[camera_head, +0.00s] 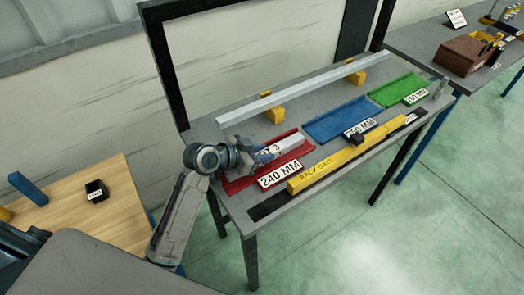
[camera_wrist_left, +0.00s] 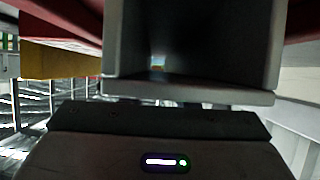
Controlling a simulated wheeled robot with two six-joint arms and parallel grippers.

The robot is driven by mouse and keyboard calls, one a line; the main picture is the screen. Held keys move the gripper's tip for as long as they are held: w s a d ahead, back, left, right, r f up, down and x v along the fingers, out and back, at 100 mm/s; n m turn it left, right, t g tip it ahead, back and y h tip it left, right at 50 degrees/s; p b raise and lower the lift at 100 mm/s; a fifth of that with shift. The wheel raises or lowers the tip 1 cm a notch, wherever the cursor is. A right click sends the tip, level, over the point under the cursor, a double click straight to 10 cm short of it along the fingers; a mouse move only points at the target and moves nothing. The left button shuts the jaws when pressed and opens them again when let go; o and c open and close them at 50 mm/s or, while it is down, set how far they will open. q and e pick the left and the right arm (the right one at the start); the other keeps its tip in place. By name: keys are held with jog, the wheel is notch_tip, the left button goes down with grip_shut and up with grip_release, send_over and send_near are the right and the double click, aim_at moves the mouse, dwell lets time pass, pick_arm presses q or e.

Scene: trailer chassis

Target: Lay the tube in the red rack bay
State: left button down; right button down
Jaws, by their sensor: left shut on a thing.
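A short grey square tube (camera_head: 290,143) lies lengthwise over the red rack bay (camera_head: 236,184), which has a 240 MM label on its front. My left gripper (camera_head: 264,155) is shut on the tube near its left end. I cannot tell whether the tube touches the bay floor. My right gripper is not in view.
A yellow rack gate bar (camera_head: 350,153) runs along the front of the bays. A blue bay (camera_head: 340,120) and a green bay (camera_head: 398,90) lie to the right. A long pale tube (camera_head: 300,90) rests on yellow supports behind. A small black box (camera_head: 96,190) stands on the wooden table.

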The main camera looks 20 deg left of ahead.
pick_arm(q)
jog(key=c, duration=1.1)
grip_release()
jog(key=shift+f, duration=0.1)
